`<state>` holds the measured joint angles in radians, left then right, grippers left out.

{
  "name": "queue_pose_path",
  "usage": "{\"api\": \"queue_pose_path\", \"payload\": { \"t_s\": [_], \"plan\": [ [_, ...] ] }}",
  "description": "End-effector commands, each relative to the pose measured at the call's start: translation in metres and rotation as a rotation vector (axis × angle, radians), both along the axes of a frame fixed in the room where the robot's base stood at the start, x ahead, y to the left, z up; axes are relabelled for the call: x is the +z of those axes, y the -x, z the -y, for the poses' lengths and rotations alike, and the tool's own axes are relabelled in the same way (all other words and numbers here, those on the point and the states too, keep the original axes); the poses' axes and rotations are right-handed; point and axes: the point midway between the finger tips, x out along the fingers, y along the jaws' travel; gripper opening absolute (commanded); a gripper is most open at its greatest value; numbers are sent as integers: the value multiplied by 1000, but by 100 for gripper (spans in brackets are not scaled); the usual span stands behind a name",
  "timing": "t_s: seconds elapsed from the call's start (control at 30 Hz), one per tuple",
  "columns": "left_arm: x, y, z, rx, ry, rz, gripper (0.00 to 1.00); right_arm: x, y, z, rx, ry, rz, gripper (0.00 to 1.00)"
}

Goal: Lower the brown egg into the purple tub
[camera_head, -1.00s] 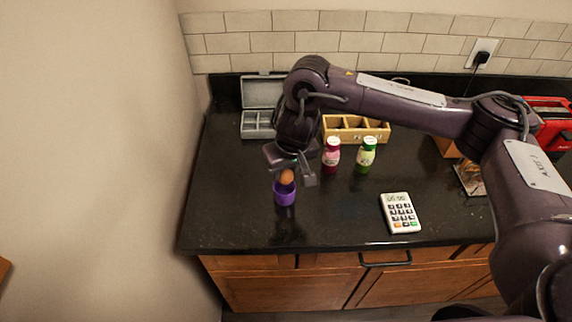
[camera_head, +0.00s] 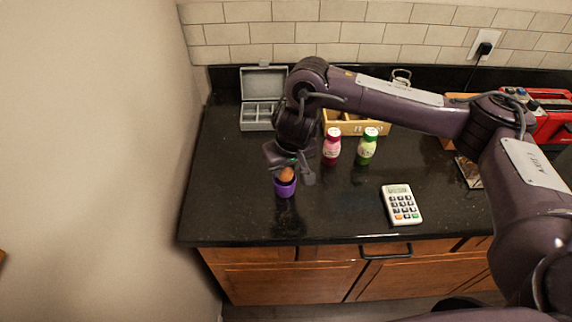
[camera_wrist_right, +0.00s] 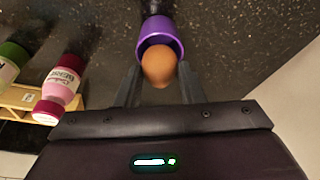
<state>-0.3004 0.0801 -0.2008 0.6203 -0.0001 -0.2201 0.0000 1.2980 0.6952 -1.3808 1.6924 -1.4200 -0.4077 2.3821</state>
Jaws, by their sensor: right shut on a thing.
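The brown egg (camera_head: 286,174) is at the mouth of the purple tub (camera_head: 285,189), which stands upright on the dark counter. My right gripper (camera_head: 290,172) is above the tub, shut on the egg. In the right wrist view the egg (camera_wrist_right: 160,66) sits between the two fingers (camera_wrist_right: 160,84) and overlaps the near rim of the purple tub (camera_wrist_right: 158,32). Whether the egg touches the tub's inside is hidden. My left gripper is not in view.
A pink bottle (camera_head: 331,147) and a green bottle (camera_head: 367,147) stand right of the gripper. A calculator-like keypad (camera_head: 401,205) lies at the front. A grey compartment box (camera_head: 258,117) and a wooden box (camera_head: 362,128) are behind. The counter left of the tub is clear.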

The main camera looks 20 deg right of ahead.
Motion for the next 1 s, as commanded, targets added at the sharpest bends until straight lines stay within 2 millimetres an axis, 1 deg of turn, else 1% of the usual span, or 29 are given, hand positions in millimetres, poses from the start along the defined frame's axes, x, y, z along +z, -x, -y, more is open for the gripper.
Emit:
{"api": "queue_pose_path", "payload": {
  "t_s": [1.0],
  "plan": [
    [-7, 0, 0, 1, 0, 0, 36, -15, 0, 0, 0, -1, 0, 27]
  ]
}}
